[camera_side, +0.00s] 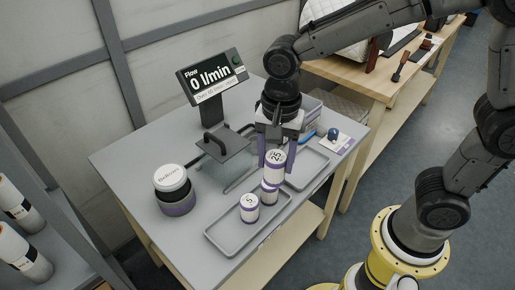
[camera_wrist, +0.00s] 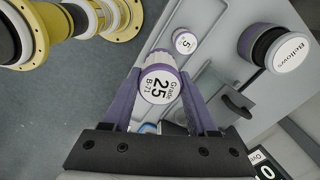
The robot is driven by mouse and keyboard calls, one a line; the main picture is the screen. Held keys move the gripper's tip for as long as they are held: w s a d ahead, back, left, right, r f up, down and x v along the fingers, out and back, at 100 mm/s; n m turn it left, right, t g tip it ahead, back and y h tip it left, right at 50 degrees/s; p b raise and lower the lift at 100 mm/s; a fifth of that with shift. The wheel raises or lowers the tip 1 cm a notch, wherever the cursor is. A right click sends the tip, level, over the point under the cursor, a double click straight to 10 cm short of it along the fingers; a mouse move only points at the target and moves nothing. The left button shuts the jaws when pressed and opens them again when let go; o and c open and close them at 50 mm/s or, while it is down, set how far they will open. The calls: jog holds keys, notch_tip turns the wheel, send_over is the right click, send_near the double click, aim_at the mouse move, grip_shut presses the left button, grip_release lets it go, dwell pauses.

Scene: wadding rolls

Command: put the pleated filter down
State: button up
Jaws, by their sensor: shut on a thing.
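My gripper (camera_side: 276,152) has its two purple fingers on either side of a white, purple-banded cylinder (camera_side: 275,163) marked 25, which I take as the pleated filter. In the wrist view my gripper (camera_wrist: 160,80) is shut on this filter (camera_wrist: 158,86), whose label reads "Grade 25 B-71". It is held upright above the front grey tray (camera_side: 229,243).
A second grey tray (camera_side: 310,160) lies behind to the right. A jar labelled Bellows (camera_side: 173,190) stands at the left. A flow display (camera_side: 212,78) and a grey stand with a black handle (camera_side: 222,145) are behind. A blue-knobbed item (camera_side: 333,135) lies near the right edge.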

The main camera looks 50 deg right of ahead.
jog(key=w+d+f+m, duration=0.15)
jog(key=w+d, duration=0.25)
jog(key=d, duration=0.4)
jog(key=w+d+m, duration=0.2)
jog(key=w+d, duration=0.1)
jog(key=d, duration=0.5)
jog(key=w+f, duration=0.3)
jog(key=w, duration=0.1)
jog(key=w+f, duration=0.3)
jog(key=w, duration=0.2)
jog(key=w+f, duration=0.3)
jog(key=w, duration=0.1)
jog(key=shift+w+d+f, duration=0.25)
jog(key=shift+w+d, duration=0.05)
jog(key=shift+w, duration=0.1)
jog(key=shift+f, duration=1.5)
jog(key=shift+f, duration=0.35)
jog(key=o, duration=1.4)
